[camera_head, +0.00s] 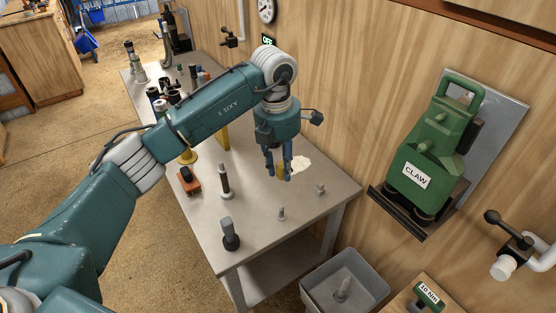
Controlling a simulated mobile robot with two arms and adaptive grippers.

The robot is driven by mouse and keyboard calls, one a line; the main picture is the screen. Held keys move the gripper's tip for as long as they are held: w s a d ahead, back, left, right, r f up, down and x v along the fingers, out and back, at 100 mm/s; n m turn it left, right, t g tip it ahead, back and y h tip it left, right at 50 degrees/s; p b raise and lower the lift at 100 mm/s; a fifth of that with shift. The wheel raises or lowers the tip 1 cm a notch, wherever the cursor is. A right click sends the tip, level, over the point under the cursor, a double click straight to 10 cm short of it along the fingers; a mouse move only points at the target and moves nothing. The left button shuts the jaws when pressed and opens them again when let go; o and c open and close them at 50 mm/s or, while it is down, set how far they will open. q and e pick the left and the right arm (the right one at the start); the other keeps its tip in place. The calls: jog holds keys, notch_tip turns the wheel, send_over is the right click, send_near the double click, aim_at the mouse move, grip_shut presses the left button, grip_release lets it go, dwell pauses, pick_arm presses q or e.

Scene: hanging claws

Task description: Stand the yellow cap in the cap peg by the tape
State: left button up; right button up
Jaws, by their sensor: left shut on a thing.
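My left gripper (279,169) points down over the right part of the grey workbench (258,244). It is shut on a small yellow thing, which looks like the yellow cap (281,173); the fingers hide most of it. I cannot tell whether the cap touches the bench. Two small grey pegs stand on the bench, one nearer the front (281,214) and one near the right edge (320,188). I cannot tell which one is the cap peg. No tape can be made out with certainty. My right gripper is not in view.
A dark-based post (229,236), a taller post (224,184) and an orange-and-black block (188,180) are on the near bench. A white patch (301,163) lies beside the gripper. A grey bin (346,284) is below right. A green claw unit (429,160) hangs on the wall.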

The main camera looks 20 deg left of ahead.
pick_arm(q)
jog(key=shift+w+a+f, duration=0.1)
jog(key=shift+a, duration=0.05)
jog(key=shift+f, duration=0.15)
jog(key=shift+f+b, duration=0.65)
jog(key=shift+b, duration=0.05)
notch_tip(320, 180, down, 9)
jog(key=b, duration=0.6)
jog(key=shift+f+b, duration=0.45)
jog(key=shift+b, duration=0.1)
jog(key=shift+f, duration=0.1)
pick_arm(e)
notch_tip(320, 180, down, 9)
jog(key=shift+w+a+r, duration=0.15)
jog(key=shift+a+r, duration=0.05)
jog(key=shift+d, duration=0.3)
pick_arm(q)
jog(key=shift+f+b, duration=0.2)
jog(key=shift+b, duration=0.15)
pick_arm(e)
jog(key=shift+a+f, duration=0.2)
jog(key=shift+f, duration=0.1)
